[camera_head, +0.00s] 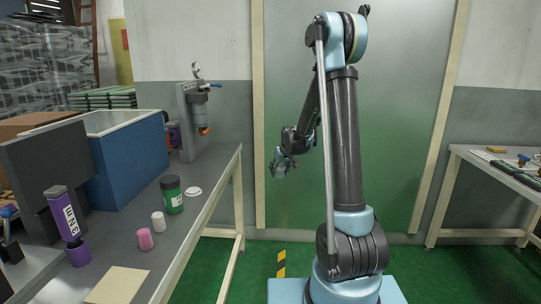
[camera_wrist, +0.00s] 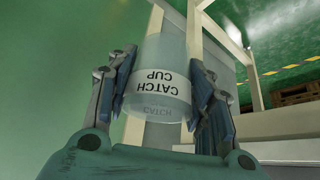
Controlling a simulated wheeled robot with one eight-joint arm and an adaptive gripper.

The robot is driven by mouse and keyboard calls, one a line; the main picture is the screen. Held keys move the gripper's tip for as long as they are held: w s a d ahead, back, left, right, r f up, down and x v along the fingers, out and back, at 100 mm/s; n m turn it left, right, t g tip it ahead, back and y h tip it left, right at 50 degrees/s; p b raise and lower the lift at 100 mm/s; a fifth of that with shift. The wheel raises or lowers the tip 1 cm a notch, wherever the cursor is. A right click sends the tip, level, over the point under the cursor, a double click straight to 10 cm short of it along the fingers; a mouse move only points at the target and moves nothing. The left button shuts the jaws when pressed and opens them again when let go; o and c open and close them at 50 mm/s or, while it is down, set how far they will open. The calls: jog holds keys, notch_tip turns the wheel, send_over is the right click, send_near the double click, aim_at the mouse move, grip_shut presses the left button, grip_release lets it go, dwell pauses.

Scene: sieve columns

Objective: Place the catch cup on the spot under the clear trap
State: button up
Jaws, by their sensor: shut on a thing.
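The catch cup (camera_wrist: 165,68) is a clear cup with a white band reading CATCH CUP, upside down in the wrist view. My gripper (camera_wrist: 160,95) is shut on it, with a finger on each side. In the head view my gripper (camera_head: 284,160) holds the cup (camera_head: 279,171) in the air, right of the bench and apart from it.
The bench (camera_head: 213,200) holds a blue bin (camera_head: 130,165), a green jar (camera_head: 172,195), a white disc (camera_head: 193,191), a white cup (camera_head: 158,222), a pink cup (camera_head: 145,239) and a purple labelled tube (camera_head: 66,215).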

jog(key=d+f+m+h, duration=0.2)
jog(key=d+f+m, duration=0.2)
jog(key=d, duration=1)
notch_tip(320, 180, down, 2)
jog(key=shift+s+d+f+t, duration=0.2)
jog(key=shift+s+d+t, duration=0.1)
jog(key=shift+t, duration=0.1)
